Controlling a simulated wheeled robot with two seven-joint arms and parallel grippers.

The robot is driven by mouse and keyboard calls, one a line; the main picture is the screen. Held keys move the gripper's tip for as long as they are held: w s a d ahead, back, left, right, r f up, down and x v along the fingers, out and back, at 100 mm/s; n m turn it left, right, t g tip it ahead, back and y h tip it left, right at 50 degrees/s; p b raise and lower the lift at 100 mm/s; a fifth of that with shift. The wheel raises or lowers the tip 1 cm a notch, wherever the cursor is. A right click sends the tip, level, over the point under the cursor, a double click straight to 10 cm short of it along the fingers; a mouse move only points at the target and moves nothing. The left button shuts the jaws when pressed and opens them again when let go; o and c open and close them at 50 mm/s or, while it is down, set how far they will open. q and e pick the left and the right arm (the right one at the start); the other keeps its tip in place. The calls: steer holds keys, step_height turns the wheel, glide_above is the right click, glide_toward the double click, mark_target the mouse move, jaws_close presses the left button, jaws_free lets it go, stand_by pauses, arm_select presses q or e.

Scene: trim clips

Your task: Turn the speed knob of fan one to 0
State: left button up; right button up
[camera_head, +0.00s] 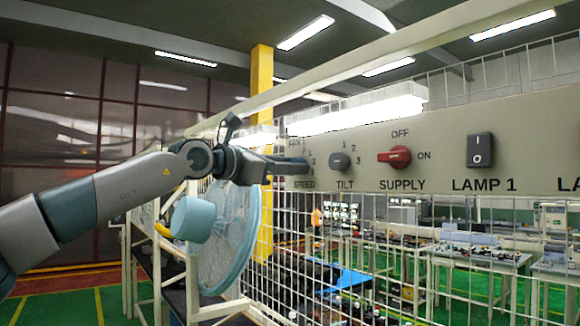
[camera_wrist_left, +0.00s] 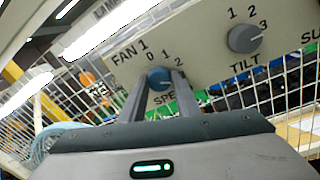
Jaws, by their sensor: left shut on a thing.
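My left gripper (camera_head: 302,166) reaches the panel from the left. In the left wrist view its two fingers (camera_wrist_left: 158,88) stand on either side of the knob, shut on it. In the head view the gripper hides the knob. I cannot tell which mark the knob points to. My right gripper is not in view.
The grey tilt knob (camera_head: 340,161) is close to the right, then the red supply switch (camera_head: 394,157) and the black lamp 1 rocker (camera_head: 480,150). A light-blue fan (camera_head: 226,235) stands below my left arm. White wire mesh (camera_head: 470,280) runs under the panel.

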arm_select(q)
steer(key=shift+a+r+n+g+h+b, duration=0.1)
steer(key=shift+n+g+b, duration=0.25)
steer(key=shift+n+b, duration=2.2)
steer(key=shift+r+n+g+h+b, duration=0.15)
steer(key=shift+n+g, duration=0.25)
steer(key=shift+n, duration=4.5)
steer(key=shift+a+r+n+g+h+b, duration=0.1)
steer(key=shift+n+g+b, duration=0.25)
steer(key=shift+n+b, duration=2.25)
steer(key=shift+n+p, duration=1.2)
steer(key=shift+n, duration=0.05)
steer(key=o, duration=1)
steer(key=shift+w+f, duration=0.1)
